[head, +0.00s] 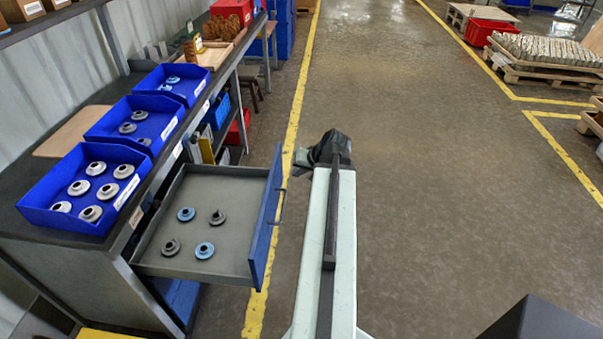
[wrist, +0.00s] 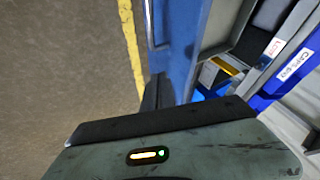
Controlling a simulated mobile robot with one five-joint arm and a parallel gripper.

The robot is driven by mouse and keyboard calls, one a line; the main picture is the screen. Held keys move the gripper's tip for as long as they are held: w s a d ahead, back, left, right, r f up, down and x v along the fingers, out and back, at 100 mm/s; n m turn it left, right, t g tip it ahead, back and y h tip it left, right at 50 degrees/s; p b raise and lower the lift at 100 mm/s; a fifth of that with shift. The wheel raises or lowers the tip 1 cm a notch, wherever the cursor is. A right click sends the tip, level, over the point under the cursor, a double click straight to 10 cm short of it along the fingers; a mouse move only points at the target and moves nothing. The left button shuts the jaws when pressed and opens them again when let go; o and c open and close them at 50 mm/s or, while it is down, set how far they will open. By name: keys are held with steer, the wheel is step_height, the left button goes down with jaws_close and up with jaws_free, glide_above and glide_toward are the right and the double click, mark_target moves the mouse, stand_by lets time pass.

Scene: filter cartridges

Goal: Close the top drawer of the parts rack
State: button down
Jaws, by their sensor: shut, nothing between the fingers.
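The top drawer (head: 178,240) of the parts rack is pulled far out towards the aisle. Its blue front (head: 265,222) has a bar handle (head: 281,205) on the outer face. Several grey and blue round parts lie inside. In the head view my gripper (head: 310,156) is right of the drawer front, near its far end, and is shut and empty. In the wrist view the blue front (wrist: 182,50) and handle (wrist: 150,22) stand just ahead of the dark fingers (wrist: 156,94). I cannot tell whether they touch the front.
Blue bins (head: 45,208) with round parts stand on the rack top. Lower shelves hold binders and a blue basket (head: 217,110). The aisle floor (head: 430,200) to the right is clear, with a yellow line (head: 296,100) along the rack. Pallets (head: 545,70) are far right.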

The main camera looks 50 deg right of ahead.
mark_target(275, 179)
steer(key=w+f+b, duration=0.1)
steer(key=w, duration=0.1)
steer(key=w+f, duration=0.1)
steer(key=w+a+f+b, duration=0.1)
steer(key=w+f, duration=0.1)
steer(key=shift+w+a+f+b, duration=0.1)
steer(key=shift+w+b, duration=0.2)
steer(key=shift+b, duration=0.05)
steer(key=shift+w+a, duration=0.25)
steer(key=shift+w, duration=0.2)
